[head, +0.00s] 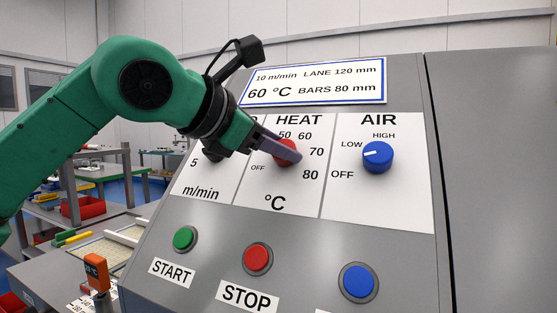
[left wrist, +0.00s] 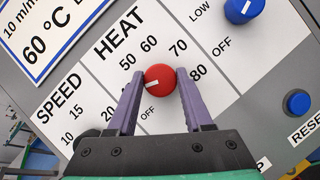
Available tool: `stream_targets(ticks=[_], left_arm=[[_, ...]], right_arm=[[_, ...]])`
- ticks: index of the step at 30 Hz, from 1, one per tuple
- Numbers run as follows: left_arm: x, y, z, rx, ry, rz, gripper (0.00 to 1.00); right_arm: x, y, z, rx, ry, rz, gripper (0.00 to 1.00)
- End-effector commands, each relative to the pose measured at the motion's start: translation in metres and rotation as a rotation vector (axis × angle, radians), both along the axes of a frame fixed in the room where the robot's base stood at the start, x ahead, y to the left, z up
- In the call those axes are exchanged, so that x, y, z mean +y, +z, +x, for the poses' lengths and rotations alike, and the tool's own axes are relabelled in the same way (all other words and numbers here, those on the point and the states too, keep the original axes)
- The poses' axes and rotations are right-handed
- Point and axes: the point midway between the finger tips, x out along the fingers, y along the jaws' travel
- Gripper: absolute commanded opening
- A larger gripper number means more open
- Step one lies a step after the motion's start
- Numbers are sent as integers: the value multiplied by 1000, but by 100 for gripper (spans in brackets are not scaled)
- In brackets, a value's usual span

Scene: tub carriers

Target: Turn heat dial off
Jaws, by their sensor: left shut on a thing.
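The red heat dial (head: 285,146) is in the middle of the white scale panel, under the word HEAT. My left gripper (head: 291,156) reaches it from the left and covers part of it. In the left wrist view the heat dial (left wrist: 163,73) sits between the two purple fingers of my left gripper (left wrist: 160,78), which is shut on it. The dial's white mark points to the lower left there, between 50 and OFF (left wrist: 150,111). My right gripper is not in view.
The blue air dial (head: 379,157) is to the right, its mark toward LOW. The speed dial is mostly hidden by my arm. Below are a green START button (head: 185,238), a red STOP button (head: 257,257) and a blue button (head: 358,281). An orange device (head: 96,272) stands at lower left.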

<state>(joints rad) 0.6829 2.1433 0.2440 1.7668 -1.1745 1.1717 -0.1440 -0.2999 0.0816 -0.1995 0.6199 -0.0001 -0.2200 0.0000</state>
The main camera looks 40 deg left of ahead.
Motion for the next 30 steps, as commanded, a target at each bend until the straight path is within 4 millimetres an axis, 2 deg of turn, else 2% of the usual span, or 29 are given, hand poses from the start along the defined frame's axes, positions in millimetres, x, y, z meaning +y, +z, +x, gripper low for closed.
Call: stream_targets(ticks=[1, 15, 30], left_arm=[[0, -9, 0, 3, 31, -25, 0], [-2, -11, 1, -99, 324, -330, 0], [-4, -8, 1, -162, 496, -518, 0]], right_arm=[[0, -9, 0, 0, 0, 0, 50], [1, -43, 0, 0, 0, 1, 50], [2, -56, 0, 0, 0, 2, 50]])
